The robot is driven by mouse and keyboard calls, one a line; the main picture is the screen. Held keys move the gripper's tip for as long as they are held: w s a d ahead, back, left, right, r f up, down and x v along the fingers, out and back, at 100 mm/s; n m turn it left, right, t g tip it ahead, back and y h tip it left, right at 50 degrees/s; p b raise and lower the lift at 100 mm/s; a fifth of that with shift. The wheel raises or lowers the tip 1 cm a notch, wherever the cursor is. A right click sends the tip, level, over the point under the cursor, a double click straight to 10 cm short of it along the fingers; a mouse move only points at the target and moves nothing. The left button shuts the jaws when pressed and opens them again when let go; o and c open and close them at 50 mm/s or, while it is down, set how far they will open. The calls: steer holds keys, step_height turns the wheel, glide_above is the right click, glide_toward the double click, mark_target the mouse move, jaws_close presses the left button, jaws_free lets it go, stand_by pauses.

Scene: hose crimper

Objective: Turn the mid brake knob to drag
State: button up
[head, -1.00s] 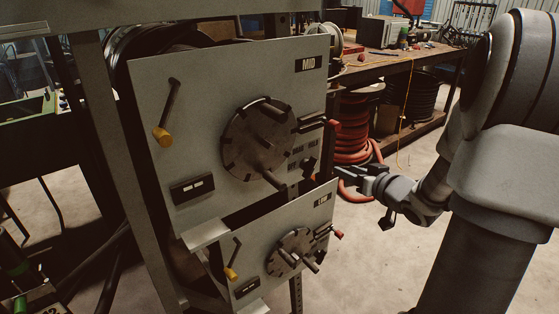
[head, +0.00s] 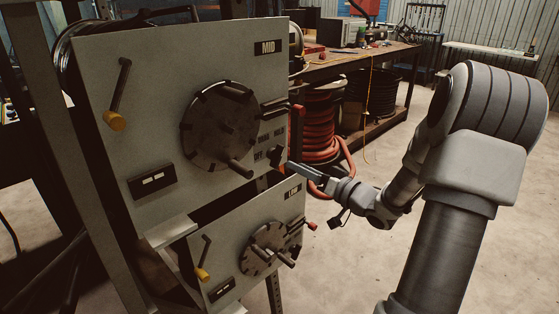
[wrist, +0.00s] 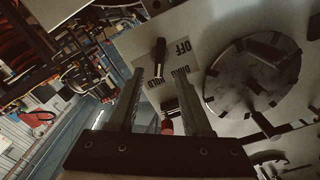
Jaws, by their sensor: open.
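The MID panel (head: 160,65) stands upright on the rack. Its brake knob (head: 276,155) is a small dark bar low near the panel's right edge. In the wrist view the knob (wrist: 160,52) lies just beyond my fingertips, with OFF, DRAG and HOLD labels around it. Which label it points to is hard to tell. My gripper (head: 291,168) is just right of and slightly below the knob in the head view. In the wrist view its two fingers (wrist: 157,84) are apart, with nothing visibly gripped. Whether a finger touches the knob is unclear.
A dark drum with protruding pegs (head: 220,125) sits left of the knob. A red-ended lever (head: 297,115) is close above my gripper. The LOW panel (head: 225,240) lies below. Red hose coils (head: 318,125) and a workbench (head: 365,60) stand behind. Floor at right is clear.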

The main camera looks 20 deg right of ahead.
mark_target(281, 158)
steer(key=b+x, duration=0.1)
steer(key=x, duration=0.7)
jaws_close()
